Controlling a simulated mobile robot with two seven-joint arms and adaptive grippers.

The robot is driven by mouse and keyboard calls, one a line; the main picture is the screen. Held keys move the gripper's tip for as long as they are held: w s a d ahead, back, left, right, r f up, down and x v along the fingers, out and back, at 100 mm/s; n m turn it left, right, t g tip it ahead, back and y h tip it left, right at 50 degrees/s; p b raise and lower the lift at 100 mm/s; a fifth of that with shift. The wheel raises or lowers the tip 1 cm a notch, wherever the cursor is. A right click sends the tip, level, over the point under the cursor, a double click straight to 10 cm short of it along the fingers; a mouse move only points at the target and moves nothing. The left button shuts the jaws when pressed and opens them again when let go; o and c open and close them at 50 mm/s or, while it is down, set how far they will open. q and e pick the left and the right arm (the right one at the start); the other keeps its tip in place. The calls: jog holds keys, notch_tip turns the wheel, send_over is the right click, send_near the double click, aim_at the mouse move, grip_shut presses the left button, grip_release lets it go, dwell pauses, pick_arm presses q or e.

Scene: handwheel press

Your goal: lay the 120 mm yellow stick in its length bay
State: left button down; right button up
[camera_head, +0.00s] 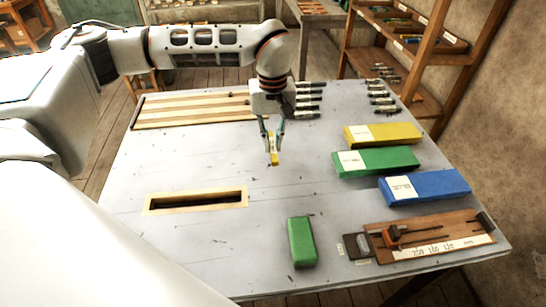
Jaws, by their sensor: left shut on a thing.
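My left gripper (272,146) is above the middle of the table, pointing down and shut on a small yellow stick (274,158). Only the stick's lower part shows below the fingertips, and I cannot tell its length or whether it touches the table. A rack of pale wooden strips with long lanes (190,112) lies at the back left, partly behind my left arm. A wooden board with a scale reading 200, 160, 120 mm (440,246) lies at the front right. Which part is the 120 mm bay is not clear. My right gripper is not in view.
Labelled yellow (395,134), green (388,160) and blue (435,187) boxes line the right side. A green block (302,242) stands at the front. A wood-framed slot (160,202) is at the front left. Dark cylinders (308,108) lie at the back. The table's middle is clear.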

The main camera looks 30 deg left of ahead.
pick_arm(q)
notch_tip(320, 180, down, 6)
jog(key=shift+f, duration=0.3)
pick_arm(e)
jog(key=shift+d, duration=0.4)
pick_arm(q)
jog(key=c, duration=2)
grip_release()
jog(key=shift+f, duration=0.15)
jog(key=shift+c, duration=0.2)
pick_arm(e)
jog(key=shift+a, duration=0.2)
